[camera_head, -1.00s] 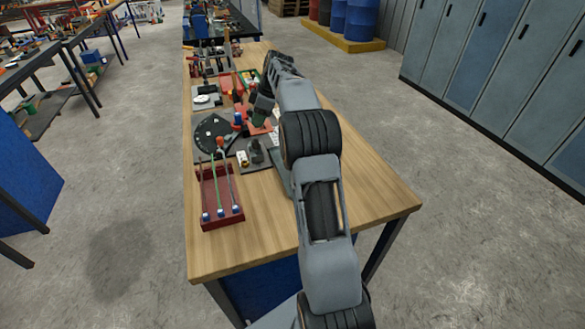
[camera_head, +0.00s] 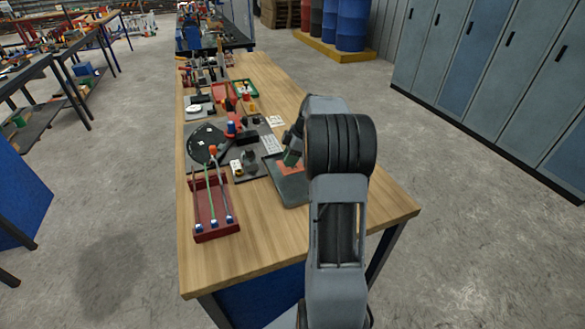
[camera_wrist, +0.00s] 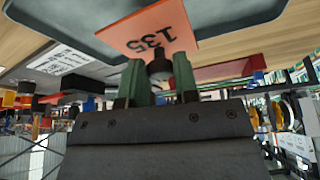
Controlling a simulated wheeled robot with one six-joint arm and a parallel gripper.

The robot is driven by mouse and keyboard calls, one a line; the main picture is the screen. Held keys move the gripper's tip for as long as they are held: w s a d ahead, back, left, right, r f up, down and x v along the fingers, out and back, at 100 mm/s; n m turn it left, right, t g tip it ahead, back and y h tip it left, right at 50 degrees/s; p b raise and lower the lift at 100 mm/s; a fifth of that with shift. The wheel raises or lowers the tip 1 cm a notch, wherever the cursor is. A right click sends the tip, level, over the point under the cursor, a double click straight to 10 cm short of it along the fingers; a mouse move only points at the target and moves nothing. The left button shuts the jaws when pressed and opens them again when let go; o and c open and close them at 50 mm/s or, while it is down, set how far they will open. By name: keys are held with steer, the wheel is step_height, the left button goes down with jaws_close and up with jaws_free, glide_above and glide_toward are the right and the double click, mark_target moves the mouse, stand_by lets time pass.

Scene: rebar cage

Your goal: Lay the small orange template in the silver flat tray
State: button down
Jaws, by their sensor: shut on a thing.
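The small orange template (camera_wrist: 150,22), marked 135, is in my gripper (camera_wrist: 158,75). Its dark knob sits between the green fingertips, which are shut on it. In the head view the template (camera_head: 291,168) shows as a small orange patch below my gripper (camera_head: 293,156). The flat tray (camera_head: 292,190) looks dark grey and lies on the right side of the bench, under the template. In the wrist view the tray (camera_wrist: 238,16) shows behind the template, with its raised rim. I cannot tell whether the template touches the tray floor.
A red rack (camera_head: 213,205) with several upright-handled tools stands left of the tray. A dark board with a black disc (camera_head: 207,143) and small parts lies further back. A white label card (camera_head: 271,144) is near the tray. The bench's near end (camera_head: 265,240) is clear.

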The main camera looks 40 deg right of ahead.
steer(key=shift+s+d+f, duration=0.15)
steer(key=shift+s+f, duration=0.2)
steer(key=shift+f, duration=1.65)
steer(key=shift+f, duration=0.1)
steer(key=c, duration=0.9)
jaws_free()
steer(key=shift+o, duration=0.2)
